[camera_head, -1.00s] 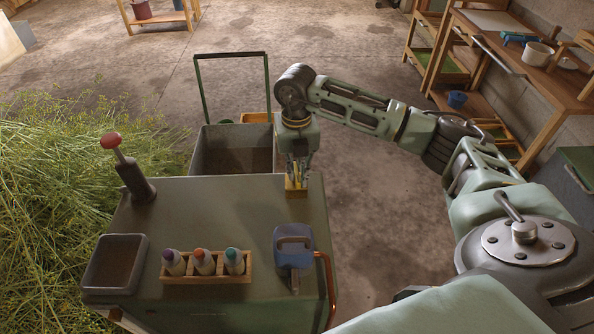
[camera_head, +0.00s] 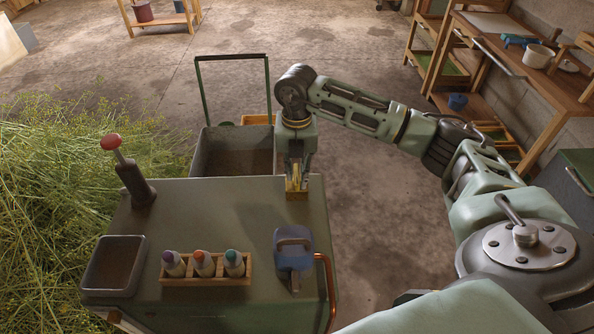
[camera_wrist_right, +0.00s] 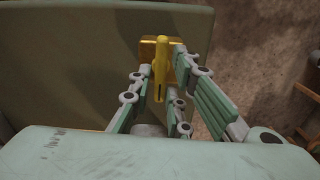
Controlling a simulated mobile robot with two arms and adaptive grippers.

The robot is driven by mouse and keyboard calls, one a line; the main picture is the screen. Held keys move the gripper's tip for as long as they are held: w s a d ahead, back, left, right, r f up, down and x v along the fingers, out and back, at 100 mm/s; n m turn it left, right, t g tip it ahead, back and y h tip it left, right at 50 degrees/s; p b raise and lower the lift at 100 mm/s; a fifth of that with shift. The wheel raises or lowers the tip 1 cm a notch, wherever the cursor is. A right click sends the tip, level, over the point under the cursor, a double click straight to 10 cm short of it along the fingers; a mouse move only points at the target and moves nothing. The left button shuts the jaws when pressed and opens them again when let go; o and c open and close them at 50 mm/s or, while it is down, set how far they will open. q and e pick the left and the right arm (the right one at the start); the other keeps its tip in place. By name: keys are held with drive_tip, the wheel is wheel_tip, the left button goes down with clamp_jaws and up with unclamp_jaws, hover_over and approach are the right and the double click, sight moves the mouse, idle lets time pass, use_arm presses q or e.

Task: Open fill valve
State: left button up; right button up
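The fill valve shows as a brass-yellow fitting (camera_head: 297,195) at the back right edge of the green unit's top. In the right wrist view its yellow lever (camera_wrist_right: 160,72) stands upright in front of a brass block (camera_wrist_right: 147,48). My right gripper (camera_head: 297,178) reaches down over the lever from above. In the wrist view its fingers (camera_wrist_right: 163,80) are on either side of the lever, close to it. Whether both fingers press on the lever is unclear. My left gripper is out of view.
On the unit's top (camera_head: 225,215) are a red-knobbed dark post (camera_head: 133,175), a grey tray (camera_head: 114,265), a wooden rack (camera_head: 206,279) with 3 bottles, and a blue jug-like object (camera_head: 293,250). A grey bin cart (camera_head: 234,152) stands behind. Cut herbs (camera_head: 50,210) lie left.

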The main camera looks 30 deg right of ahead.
sight(296, 175)
drive_tip(key=shift+o, duration=1)
drive_tip(key=shift+f, duration=0.1)
wheel_tip(296, 175, up, 12)
